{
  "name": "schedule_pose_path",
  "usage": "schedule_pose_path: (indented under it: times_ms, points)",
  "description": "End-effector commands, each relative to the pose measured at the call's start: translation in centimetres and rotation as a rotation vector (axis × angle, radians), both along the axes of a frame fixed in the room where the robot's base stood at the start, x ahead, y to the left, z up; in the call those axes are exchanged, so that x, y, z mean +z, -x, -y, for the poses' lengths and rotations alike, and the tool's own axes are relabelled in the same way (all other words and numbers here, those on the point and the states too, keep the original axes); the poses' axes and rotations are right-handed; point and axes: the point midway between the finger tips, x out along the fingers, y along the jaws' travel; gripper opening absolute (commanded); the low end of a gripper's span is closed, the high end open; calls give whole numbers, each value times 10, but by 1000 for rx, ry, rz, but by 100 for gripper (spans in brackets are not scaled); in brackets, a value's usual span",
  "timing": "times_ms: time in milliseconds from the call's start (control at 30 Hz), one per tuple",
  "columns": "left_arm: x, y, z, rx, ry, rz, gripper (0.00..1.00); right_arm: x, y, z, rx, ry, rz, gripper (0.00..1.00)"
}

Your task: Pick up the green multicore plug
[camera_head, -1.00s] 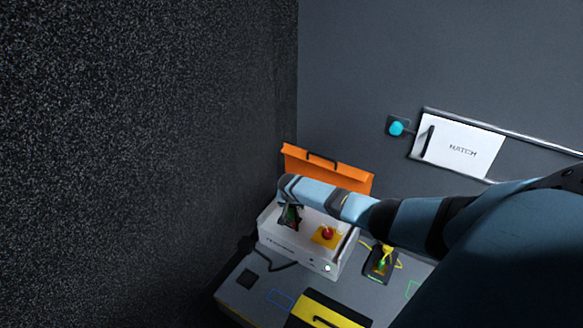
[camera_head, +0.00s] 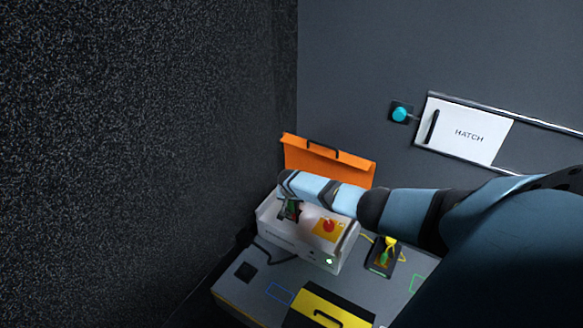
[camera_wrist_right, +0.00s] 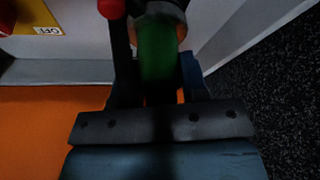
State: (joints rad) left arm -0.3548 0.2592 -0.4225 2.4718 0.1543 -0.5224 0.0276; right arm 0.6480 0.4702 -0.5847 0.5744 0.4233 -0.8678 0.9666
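The green multicore plug (camera_wrist_right: 157,52) shows in the right wrist view as a dark green cylinder between my right gripper's two dark fingers, with a grey ring at its far end. In the head view only a small bit of green shows below my wrist. My right gripper (camera_head: 291,209) points down into the white case (camera_head: 290,239) with the open orange lid (camera_head: 324,160). The fingers stand close on both sides of the plug; the dark, blurred view does not show whether they press on it. My left gripper is out of view.
A red button on a yellow plate (camera_head: 327,229) sits in the case beside my gripper. A black pad with a yellow-and-green plug (camera_head: 386,254) lies to the right. A yellow-and-black case (camera_head: 327,308) is in front. Dark walls stand behind and left.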

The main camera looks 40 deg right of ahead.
Motion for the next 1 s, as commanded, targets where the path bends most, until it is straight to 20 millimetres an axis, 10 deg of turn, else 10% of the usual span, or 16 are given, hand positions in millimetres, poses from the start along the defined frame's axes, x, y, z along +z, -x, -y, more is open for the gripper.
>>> schedule_pose_path:
  times_ms: [567, 767, 1000]
  points:
    - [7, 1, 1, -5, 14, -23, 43, 15, 0, 0, 0, -1, 1, 21]
    - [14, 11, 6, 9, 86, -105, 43, 52, 0, 0, 1, 0, 2, 21]
    - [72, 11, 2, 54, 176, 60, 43, 118, 0, 0, 1, 0, 3, 21]
